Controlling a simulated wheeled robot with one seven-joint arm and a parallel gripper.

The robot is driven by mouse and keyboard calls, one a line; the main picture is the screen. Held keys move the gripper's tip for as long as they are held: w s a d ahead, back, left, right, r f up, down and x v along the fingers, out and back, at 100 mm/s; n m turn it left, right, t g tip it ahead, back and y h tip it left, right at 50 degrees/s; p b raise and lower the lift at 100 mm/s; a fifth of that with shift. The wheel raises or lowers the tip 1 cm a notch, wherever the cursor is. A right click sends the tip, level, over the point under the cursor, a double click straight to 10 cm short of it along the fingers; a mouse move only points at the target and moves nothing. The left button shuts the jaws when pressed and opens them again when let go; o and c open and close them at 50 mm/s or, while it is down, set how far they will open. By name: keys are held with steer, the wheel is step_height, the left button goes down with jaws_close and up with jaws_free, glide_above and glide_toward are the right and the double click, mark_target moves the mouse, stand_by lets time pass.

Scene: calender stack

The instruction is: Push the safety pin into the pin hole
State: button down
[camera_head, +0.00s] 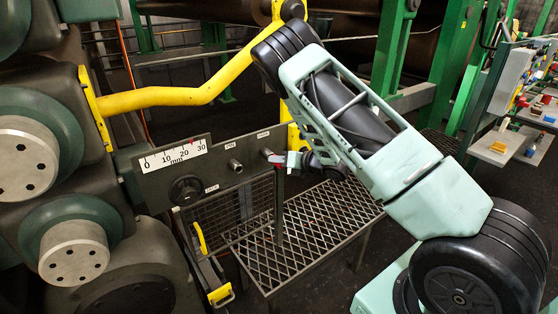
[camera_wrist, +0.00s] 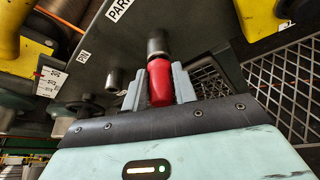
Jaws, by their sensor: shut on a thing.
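My gripper (camera_head: 284,160) is at the right end of the dark control panel (camera_head: 165,188). It is shut on the safety pin, whose red grip (camera_wrist: 160,84) shows between the two grey fingers in the wrist view. The front end of the grip meets a round metal socket (camera_wrist: 158,45) on the panel, beside a label reading "PAR". How deep the pin sits there is hidden. A second metal socket (camera_wrist: 116,80) is to the left in the wrist view; in the head view it (camera_head: 235,166) is left of my gripper.
The panel carries a millimetre scale (camera_head: 174,156) and a black knob (camera_head: 186,189). A yellow bent bar (camera_head: 180,99) passes above. A mesh platform (camera_head: 318,222) lies below. Machine rollers (camera_head: 75,250) stand at left, and a shelf with small parts (camera_head: 515,142) at right.

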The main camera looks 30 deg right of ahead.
steer(key=shift+s+d+b, duration=0.1)
steer(key=shift+s+b, duration=0.5)
steer(key=shift+s, duration=2)
steer(key=shift+s+a+f, duration=0.1)
steer(key=shift+a, duration=0.15)
steer(key=s+a+m+t+y+p, duration=0.1)
steer(key=s+a+m+y+p, duration=0.1)
steer(key=a+p, duration=0.4)
steer(key=s+a+m, duration=0.1)
steer(key=a+m, duration=0.1)
steer(key=a, duration=0.3)
steer(key=shift+m, duration=0.3)
steer(key=shift+a+f+b, duration=0.1)
steer(key=shift+f+b, duration=0.05)
steer(key=shift+b, duration=0.2)
steer(key=shift+w+b, duration=0.6)
steer(key=shift+w, duration=1.4)
